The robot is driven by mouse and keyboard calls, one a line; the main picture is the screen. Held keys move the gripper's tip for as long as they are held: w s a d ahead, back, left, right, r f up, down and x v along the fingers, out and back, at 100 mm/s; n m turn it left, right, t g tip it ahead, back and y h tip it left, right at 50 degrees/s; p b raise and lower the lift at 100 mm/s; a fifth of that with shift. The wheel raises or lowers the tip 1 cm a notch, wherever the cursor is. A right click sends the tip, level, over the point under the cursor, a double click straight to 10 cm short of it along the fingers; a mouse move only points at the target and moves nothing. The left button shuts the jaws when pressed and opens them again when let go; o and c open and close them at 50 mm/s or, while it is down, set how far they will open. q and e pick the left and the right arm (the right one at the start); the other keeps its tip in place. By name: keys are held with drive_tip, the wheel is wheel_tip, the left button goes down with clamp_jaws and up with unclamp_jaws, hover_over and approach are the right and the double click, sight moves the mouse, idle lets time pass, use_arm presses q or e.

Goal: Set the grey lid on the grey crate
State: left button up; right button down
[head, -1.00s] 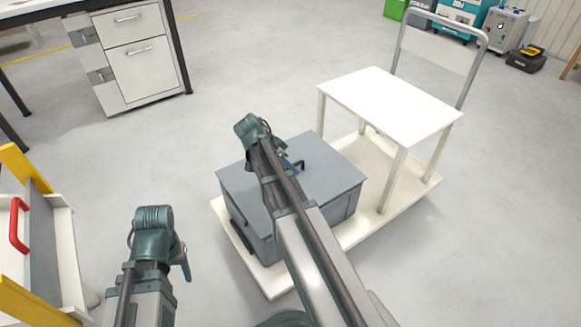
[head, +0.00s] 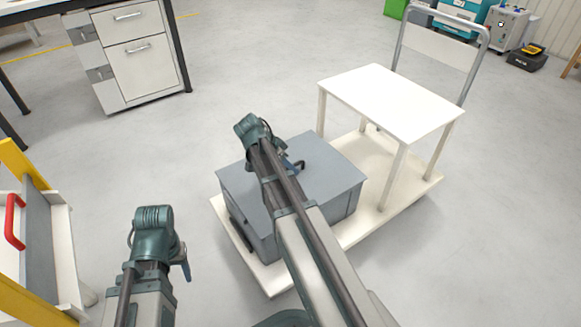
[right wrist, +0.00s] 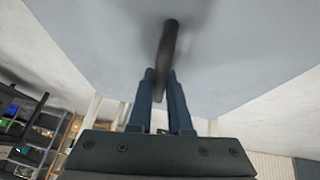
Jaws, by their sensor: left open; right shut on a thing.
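The grey lid (head: 335,168) lies over the top of the grey crate (head: 256,232) and looks level and lined up with it; any small gap under its rim is too fine to tell. The crate stands on the cream platform of a trolley. My right gripper (head: 292,168) is over the lid and shut on its dark handle (right wrist: 168,48), which shows between the fingers (right wrist: 160,88) in the right wrist view. My right arm hides part of the lid and crate. My left gripper (head: 184,266) is open and empty, left of the crate and apart from it.
The trolley platform (head: 412,192) also carries a white table-like stand (head: 390,100) behind the crate, with a grey push handle. A yellow-framed rack with a red handle (head: 14,222) is at the left. A drawer cabinet (head: 135,55) stands at the back left. The floor between is clear.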

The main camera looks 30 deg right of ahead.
drive_tip(key=c, duration=0.8)
unclamp_jaws()
drive_tip(key=shift+o, duration=0.2)
drive_tip(key=shift+r, duration=0.1)
drive_tip(key=p+v, duration=1.1)
drive_tip(key=v, duration=0.2)
drive_tip(key=shift+a+r+p, duration=0.2)
drive_tip(key=shift+r+p, duration=0.1)
drive_tip(key=shift+p, duration=0.05)
